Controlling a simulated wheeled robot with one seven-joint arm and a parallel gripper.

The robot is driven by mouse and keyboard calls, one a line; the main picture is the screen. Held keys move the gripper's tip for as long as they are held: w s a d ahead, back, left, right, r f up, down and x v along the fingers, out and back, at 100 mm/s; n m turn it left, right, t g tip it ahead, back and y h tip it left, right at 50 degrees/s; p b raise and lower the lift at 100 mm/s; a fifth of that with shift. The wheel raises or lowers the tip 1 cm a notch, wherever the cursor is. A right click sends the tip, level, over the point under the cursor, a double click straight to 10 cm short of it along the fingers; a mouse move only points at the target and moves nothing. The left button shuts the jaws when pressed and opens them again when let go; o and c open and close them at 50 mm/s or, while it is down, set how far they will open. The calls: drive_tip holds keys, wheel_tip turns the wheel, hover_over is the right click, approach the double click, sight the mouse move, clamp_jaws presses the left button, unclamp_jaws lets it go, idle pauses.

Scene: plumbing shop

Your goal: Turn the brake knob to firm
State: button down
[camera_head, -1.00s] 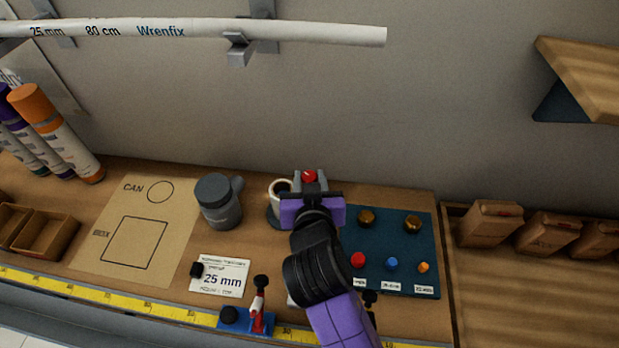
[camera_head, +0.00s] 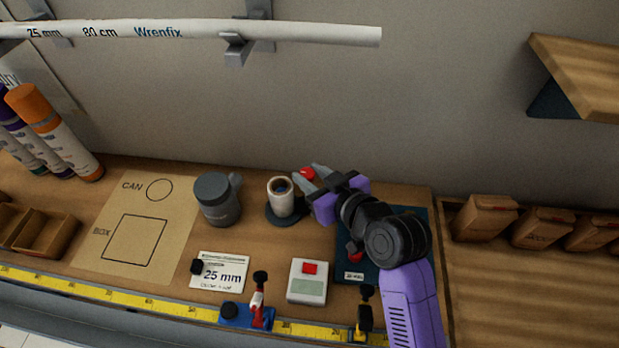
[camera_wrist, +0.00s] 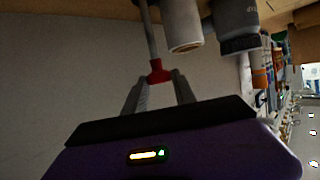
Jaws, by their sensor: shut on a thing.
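In the wrist view the red knob (camera_wrist: 159,73) is at the end of a grey stem (camera_wrist: 149,30), with a finger on each side. My gripper (camera_head: 308,177) is shut on it, and its arm comes in from the lower right. I see no readable label or firm mark on this knob, so its setting cannot be told. The wrist view also shows my gripper (camera_wrist: 159,86).
A white pipe (camera_head: 200,32) runs above. My arm partly hides the blue panel (camera_head: 352,257).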

drive_tip(key=shift+w+d+f+n+g+y+b, duration=0.1)
drive_tip(key=shift+n+g+y+b, duration=0.4)
drive_tip(key=shift+n+b, duration=0.15)
drive_tip(key=c, duration=1)
unclamp_jaws()
drive_tip(key=shift+c, duration=0.2)
drive_tip(key=b+v, duration=0.1)
drive_tip(key=v, duration=0.7)
drive_tip(key=shift+b, duration=0.35)
drive_tip(key=shift+w, duration=0.1)
